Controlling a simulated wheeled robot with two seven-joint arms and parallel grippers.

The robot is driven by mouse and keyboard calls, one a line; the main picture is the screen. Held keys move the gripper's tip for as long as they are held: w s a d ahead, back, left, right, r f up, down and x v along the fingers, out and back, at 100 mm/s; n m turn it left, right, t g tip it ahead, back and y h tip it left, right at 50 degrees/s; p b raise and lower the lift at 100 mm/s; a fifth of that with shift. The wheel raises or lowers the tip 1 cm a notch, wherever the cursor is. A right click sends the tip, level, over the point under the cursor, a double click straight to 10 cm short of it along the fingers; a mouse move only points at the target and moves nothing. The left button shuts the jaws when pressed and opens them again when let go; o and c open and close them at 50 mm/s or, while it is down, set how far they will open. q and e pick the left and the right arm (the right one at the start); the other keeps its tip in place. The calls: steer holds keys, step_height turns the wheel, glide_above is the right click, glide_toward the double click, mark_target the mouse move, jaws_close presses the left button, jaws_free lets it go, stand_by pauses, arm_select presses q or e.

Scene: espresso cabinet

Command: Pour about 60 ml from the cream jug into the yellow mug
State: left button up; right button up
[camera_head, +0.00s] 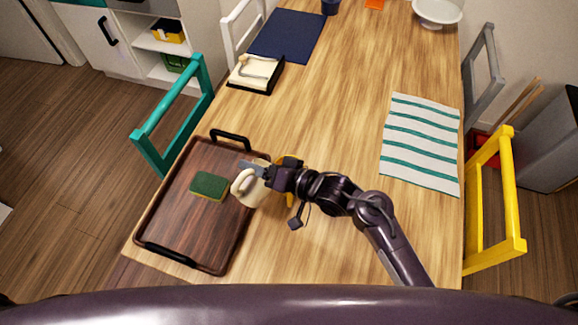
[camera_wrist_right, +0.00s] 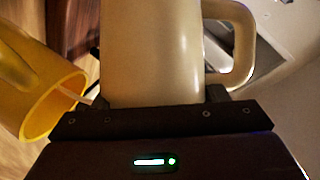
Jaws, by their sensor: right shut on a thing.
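My right gripper (camera_head: 264,172) is shut on the cream jug (camera_head: 251,190), beside the right edge of the tray. The cream jug also fills the middle of the right wrist view (camera_wrist_right: 152,50), with its handle on the right. The yellow mug (camera_head: 290,199) is mostly hidden under my right gripper in the head view. In the right wrist view the yellow mug (camera_wrist_right: 40,105) is at the left, its open rim turned toward the jug, so the jug looks tilted relative to it. A thin pale streak shows at the mug's rim; I cannot tell whether it is liquid. The mug's fill level is hidden.
A dark wooden tray (camera_head: 170,222) with black handles holds a green and yellow sponge (camera_head: 209,186). The table (camera_head: 335,110) is clear in the middle.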

mark_target(250, 179)
steer(key=shift+r, duration=0.1)
stand_by(0.3)
steer(key=s+a+f+n, duration=0.1)
steer(key=s+a+n+h+p, duration=0.1)
steer(key=shift+a+f+n+t, duration=0.1)
steer(key=shift+f+n+t, duration=0.2)
steer(key=shift+f+n, duration=0.1)
steer(key=shift+s+a+h, duration=0.1)
steer(key=shift+h, duration=0.2)
